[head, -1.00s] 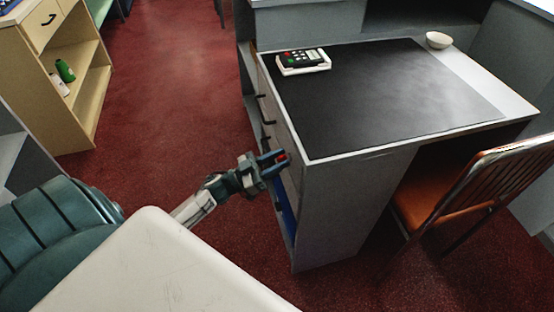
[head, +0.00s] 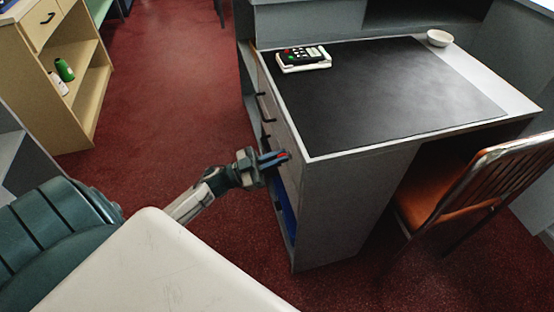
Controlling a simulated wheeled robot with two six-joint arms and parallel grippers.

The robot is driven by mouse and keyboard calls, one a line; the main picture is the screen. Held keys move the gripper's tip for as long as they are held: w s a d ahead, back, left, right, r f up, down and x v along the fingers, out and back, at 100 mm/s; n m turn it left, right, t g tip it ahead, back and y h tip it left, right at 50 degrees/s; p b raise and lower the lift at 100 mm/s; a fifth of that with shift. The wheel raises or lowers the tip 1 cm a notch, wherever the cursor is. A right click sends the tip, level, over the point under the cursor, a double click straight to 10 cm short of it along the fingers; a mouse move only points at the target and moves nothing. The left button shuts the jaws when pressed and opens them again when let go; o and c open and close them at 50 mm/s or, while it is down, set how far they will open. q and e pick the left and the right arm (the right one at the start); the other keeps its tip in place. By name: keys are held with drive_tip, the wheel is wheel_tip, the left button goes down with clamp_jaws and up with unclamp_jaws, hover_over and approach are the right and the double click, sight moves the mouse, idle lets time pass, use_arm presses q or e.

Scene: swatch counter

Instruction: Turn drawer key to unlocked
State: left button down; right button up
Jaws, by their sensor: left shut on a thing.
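The grey desk pedestal (head: 340,215) has drawer fronts (head: 280,118) on its left side, seen at a steep angle. The drawer key shows only as a small red bit (head: 285,155) at the drawer face near the front corner. My left gripper (head: 279,158) reaches in from the left and is shut on the key, its fingers pointing at the drawer face. The lock behind the key is hidden, and I cannot read the key's angle. My right gripper is not in view.
The desk has a black mat (head: 390,95), a device with buttons (head: 304,58) and a white bowl (head: 440,38) on top. A wooden chair (head: 455,190) stands at its right. A wooden shelf unit (head: 75,120) stands at the left. Red carpet (head: 185,90) lies open between them.

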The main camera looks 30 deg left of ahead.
use_arm(q)
drive_tip(key=shift+a+r+m+g+b, duration=0.1)
drive_tip(key=shift+m+g+b, duration=0.85)
drive_tip(key=shift+m, duration=2.15)
drive_tip(key=shift+d+f+m+g+b, duration=0.1)
drive_tip(key=shift+m+g+b, duration=0.3)
drive_tip(key=shift+m+g, duration=1.9)
drive_tip(key=shift+a+r+m+g+b, duration=0.1)
drive_tip(key=shift+m+g+b, duration=0.45)
drive_tip(key=shift+m, duration=3.35)
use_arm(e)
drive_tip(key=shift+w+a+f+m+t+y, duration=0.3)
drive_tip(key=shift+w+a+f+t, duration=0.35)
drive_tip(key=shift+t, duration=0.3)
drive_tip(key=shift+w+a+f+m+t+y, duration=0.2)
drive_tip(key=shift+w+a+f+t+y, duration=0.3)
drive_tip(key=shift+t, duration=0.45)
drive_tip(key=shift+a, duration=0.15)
use_arm(q)
drive_tip(key=c, duration=1.5)
unclamp_jaws()
drive_tip(key=shift+w, duration=0.1)
drive_tip(key=shift+c, duration=0.2)
drive_tip(key=shift+a, duration=0.1)
